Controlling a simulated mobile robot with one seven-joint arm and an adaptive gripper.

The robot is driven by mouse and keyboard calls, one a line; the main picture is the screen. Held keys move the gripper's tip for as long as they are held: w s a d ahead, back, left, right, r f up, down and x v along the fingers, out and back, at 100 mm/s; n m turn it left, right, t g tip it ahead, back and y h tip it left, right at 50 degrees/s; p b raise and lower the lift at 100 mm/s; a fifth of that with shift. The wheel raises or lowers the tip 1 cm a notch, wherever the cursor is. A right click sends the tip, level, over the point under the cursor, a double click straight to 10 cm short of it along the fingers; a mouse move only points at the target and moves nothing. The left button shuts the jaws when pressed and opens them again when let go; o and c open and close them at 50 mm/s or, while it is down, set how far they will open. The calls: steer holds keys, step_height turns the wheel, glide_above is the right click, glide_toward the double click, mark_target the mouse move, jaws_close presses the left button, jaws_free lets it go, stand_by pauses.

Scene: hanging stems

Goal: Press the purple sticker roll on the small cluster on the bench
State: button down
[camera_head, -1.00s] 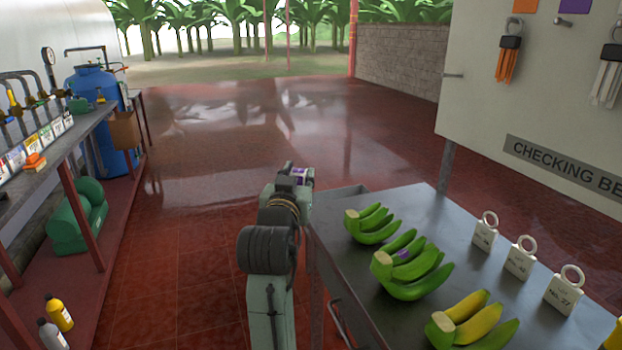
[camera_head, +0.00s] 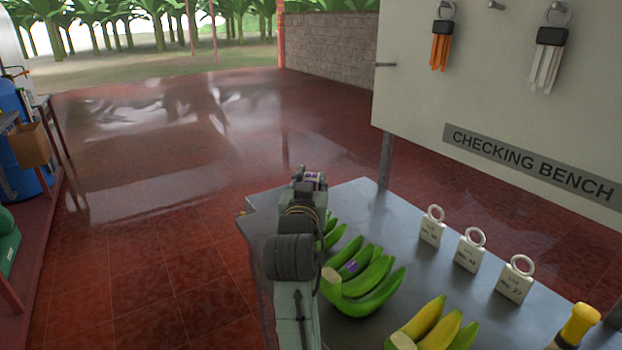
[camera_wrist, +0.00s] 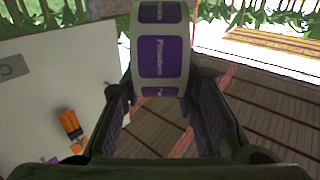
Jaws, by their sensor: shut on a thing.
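My gripper (camera_head: 303,184) is shut on the purple sticker roll (camera_head: 315,179), held up near the bench's far left corner. In the wrist view the roll (camera_wrist: 160,57) shows white backing and purple labels reading "Premium" between the fingers. A small green banana cluster (camera_head: 332,235) lies on the bench (camera_head: 395,222), partly hidden behind my arm. The roll is apart from it. A larger green cluster (camera_head: 370,287) in front of it bears a purple sticker (camera_head: 353,266). A yellow-green cluster (camera_head: 437,325) lies nearest, cut by the frame's bottom edge.
Several white numbered weights with rings (camera_head: 471,249) stand along the bench's right side. A yellow-capped bottle (camera_head: 577,325) is at the near right. A white board (camera_head: 480,90) with hanging tags rises behind. Red tiled floor (camera_head: 150,240) is clear at left.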

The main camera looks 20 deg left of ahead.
steer(key=shift+f, duration=1.3)
steer(key=shift+f+b, duration=1.4)
steer(key=shift+f, duration=0.35)
step_height(320, 180, up, 5)
steer(key=p, duration=0.3)
steer(key=shift+f, duration=0.1)
steer(key=shift+r, duration=2.25)
